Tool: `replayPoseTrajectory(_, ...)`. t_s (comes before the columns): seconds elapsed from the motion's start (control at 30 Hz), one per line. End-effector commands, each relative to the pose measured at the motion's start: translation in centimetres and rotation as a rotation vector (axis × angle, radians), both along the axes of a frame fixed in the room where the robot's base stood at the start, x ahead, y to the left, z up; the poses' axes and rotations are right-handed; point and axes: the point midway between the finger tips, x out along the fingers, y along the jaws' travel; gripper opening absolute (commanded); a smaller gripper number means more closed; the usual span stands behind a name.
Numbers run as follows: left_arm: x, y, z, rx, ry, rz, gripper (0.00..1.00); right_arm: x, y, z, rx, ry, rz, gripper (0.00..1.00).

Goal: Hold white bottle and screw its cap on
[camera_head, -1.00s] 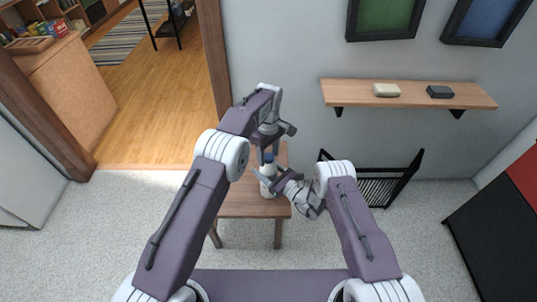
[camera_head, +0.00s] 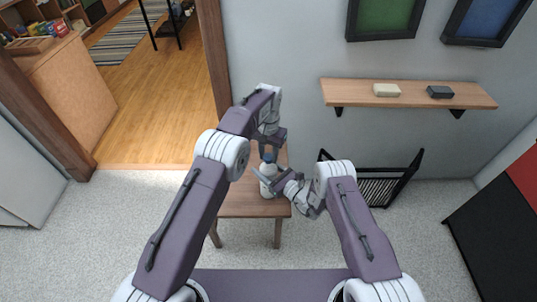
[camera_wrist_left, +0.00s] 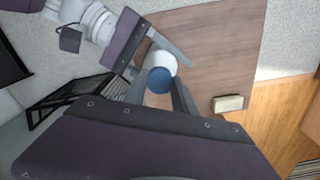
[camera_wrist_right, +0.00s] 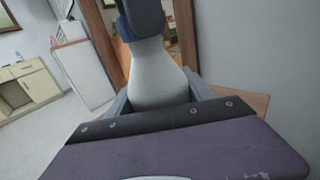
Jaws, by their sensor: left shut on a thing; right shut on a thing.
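The white bottle (camera_head: 267,187) stands upright over the small wooden table (camera_head: 235,204). In the right wrist view, the bottle (camera_wrist_right: 158,75) is between the fingers of my right gripper (camera_wrist_right: 160,96), which is shut on its body. The blue cap (camera_wrist_left: 159,81) is at the top of the bottle, in line with the neck. My left gripper (camera_wrist_left: 159,90) comes from above and is shut on the cap, with one finger on each side. In the head view, the cap (camera_head: 268,157) is partly hidden by my left gripper. The thread between cap and neck cannot be seen.
A small beige block (camera_wrist_left: 228,103) lies on the table near its edge in the left wrist view. A black rack (camera_head: 385,185) stands by the wall to the right. A wooden shelf (camera_head: 408,94) is on the wall above. The table's front part is clear.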

Motion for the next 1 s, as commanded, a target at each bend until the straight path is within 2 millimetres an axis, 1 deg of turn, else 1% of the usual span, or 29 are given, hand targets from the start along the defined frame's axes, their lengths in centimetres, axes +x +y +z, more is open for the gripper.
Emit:
replayPoseTrajectory(0.03, 0.0, 0.1, 0.0, 0.001, 0.0, -0.139, 0.0, 0.0, 0.0, 0.0, 0.0, 0.0, -0.001, 0.0)
replayPoseTrajectory(0.1, 0.0, 0.1, 0.0, 0.001, 0.0, -0.349, 0.0, 0.0, 0.0, 0.0, 0.0, 0.0, -0.001, 0.0)
replayPoseTrajectory(0.2, 0.0, 0.1, -0.1, 0.001, 0.0, -0.581, 0.0, 0.0, 0.0, 0.0, 0.0, 0.0, -0.001, 0.0)
replayPoseTrajectory(0.27, 0.1, 0.1, -0.1, 0.001, 0.0, -0.676, 0.0, 0.0, 0.0, 0.0, 0.0, 0.0, -0.001, 0.0)
replayPoseTrajectory(0.4, 0.1, 0.1, -0.1, 0.001, -0.001, -0.663, 0.0, 0.0, 0.0, 0.0, 0.0, 0.0, -0.001, 0.0)
replayPoseTrajectory(0.43, 0.1, 0.1, -0.1, 0.001, -0.001, -0.663, 0.38, 0.0, 0.0, 0.0, 0.0, 0.0, -0.001, 0.0)
replayPoseTrajectory(0.47, 0.1, 0.1, 0.0, 0.001, -0.001, -0.662, 0.46, 0.0, 0.0, 0.0, 0.0, 0.0, -0.001, 0.0)
replayPoseTrajectory(0.5, 0.1, 0.1, 0.0, 0.001, -0.001, -0.662, 0.57, 0.0, 0.0, 0.0, 0.0, 0.0, -0.001, 0.0)
replayPoseTrajectory(0.83, 0.1, 0.0, 0.1, 0.0, -0.002, -0.661, 0.58, 0.0, 0.0, 0.0, 0.0, 0.0, -0.001, 0.0)
replayPoseTrajectory(0.93, 0.1, 0.0, 1.1, 0.0, -0.004, -0.661, 0.58, 0.0, 0.0, 0.0, 0.0, 0.0, -0.001, 0.0)
replayPoseTrajectory(1.0, 0.2, 0.0, 2.4, 0.0, -0.005, -0.661, 0.58, 0.0, 0.0, 0.0, 0.0, 0.0, -0.001, 0.0)
